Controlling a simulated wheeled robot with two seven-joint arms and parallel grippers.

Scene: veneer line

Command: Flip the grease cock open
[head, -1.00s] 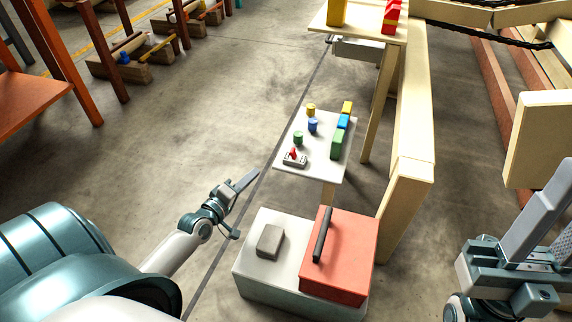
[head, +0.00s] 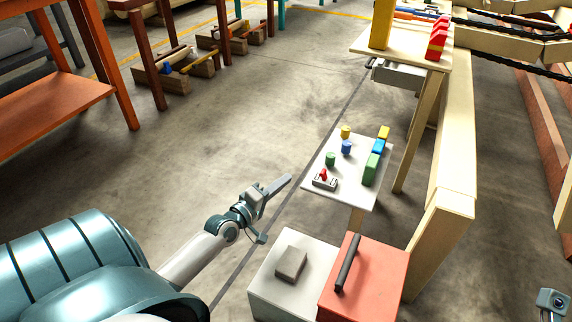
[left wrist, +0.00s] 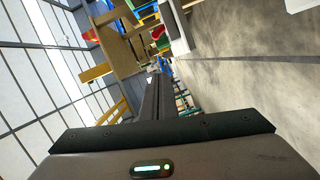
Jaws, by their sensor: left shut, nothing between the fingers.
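A small grey fitting with a red lever (head: 324,178), which looks like the grease cock, sits at the near left corner of a small white table (head: 350,192). Its exact lever position is too small to tell. My left gripper (head: 289,179) is shut and empty, in the air to the left of the fitting and apart from it. Its closed fingers (left wrist: 157,92) also show in the left wrist view, where I cannot make out the fitting. Only a small part of my right arm shows at the lower right edge of the head view; its fingers are out of sight.
Green (head: 330,159), blue (head: 346,148) and yellow (head: 345,132) cylinders and several coloured blocks (head: 371,169) share the small table. A red-lidded box (head: 375,285) and a grey block (head: 291,262) lie nearer. A wooden bench (head: 440,240) stands right.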

